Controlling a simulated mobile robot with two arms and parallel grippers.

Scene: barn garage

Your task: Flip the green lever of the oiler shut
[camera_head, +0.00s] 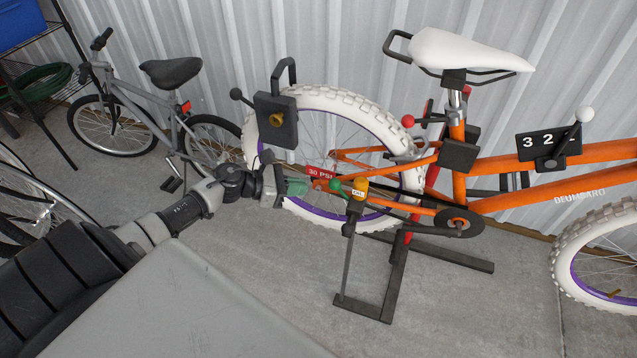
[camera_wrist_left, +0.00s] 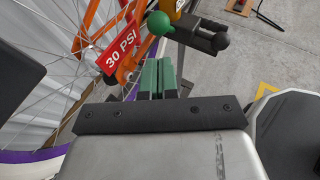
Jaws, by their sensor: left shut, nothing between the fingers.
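The oiler (camera_head: 360,189) is a small yellow-orange body marked OIL on a dark mount beside the orange bike's rear wheel. Its green lever (camera_head: 336,185) ends in a round green knob, which points left towards my gripper. In the left wrist view the green knob (camera_wrist_left: 159,22) is just beyond the fingertips, and only part of the yellow oiler (camera_wrist_left: 179,8) shows at the top edge. My left gripper (camera_head: 306,187) has green fingers, shut together and empty, a short gap left of the knob. The closed fingers also show in the left wrist view (camera_wrist_left: 158,66). My right gripper is not in view.
A red 30 PSI tag (camera_head: 320,172) is close above my left fingers. The orange bike (camera_head: 500,175) is on a dark stand (camera_head: 365,305). A grey bike (camera_head: 150,100) leans behind.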

